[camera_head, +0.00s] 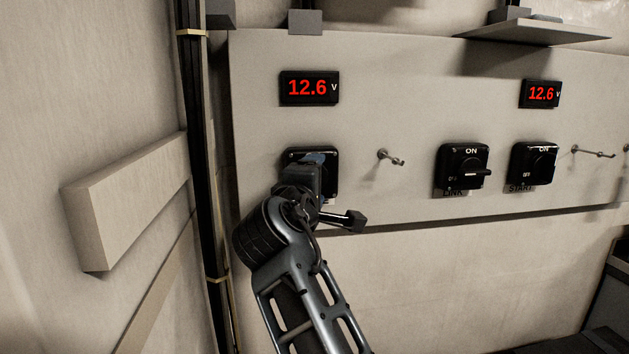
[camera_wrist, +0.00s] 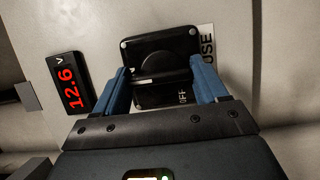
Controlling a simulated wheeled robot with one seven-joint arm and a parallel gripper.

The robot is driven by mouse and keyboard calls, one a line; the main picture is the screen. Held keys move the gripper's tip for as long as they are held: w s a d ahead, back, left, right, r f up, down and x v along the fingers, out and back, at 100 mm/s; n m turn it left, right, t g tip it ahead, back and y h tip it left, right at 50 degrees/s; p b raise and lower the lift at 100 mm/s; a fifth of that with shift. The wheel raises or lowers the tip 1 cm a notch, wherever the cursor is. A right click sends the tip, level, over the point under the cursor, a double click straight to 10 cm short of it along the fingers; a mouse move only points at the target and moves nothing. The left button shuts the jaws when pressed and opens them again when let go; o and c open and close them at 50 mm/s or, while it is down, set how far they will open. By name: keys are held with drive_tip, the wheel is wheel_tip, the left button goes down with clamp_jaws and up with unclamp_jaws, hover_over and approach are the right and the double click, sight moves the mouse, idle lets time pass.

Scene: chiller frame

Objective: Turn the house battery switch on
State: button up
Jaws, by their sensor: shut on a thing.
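The house battery switch (camera_head: 296,154) is the leftmost black square switch on the panel, mostly hidden behind my gripper (camera_head: 316,163) in the head view. In the wrist view the switch (camera_wrist: 179,43) shows a round black knob with a grip bar (camera_wrist: 152,76), an "OFF" mark and a white label ending in "USE". My gripper (camera_wrist: 159,76) has its blue fingers on either side of the knob and is shut on it. The exact angle of the knob is hard to read. The "ON" mark is hidden.
A red "12.6 V" display (camera_head: 309,88) sits above the switch. To the right are a metal hook (camera_head: 390,158), the LINK switch (camera_head: 463,167) and the START switch (camera_head: 533,164). Dark vertical cables (camera_head: 201,140) and a boxy ledge (camera_head: 125,205) lie to the left.

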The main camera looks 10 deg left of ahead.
drive_tip(key=shift+f, duration=0.1)
idle(0.3)
drive_tip(key=o, duration=1.1)
drive_tip(key=shift+c, duration=0.2)
drive_tip(key=s, duration=0.7)
drive_tip(key=shift+s+a+b, duration=0.4)
drive_tip(key=shift+b, duration=0.05)
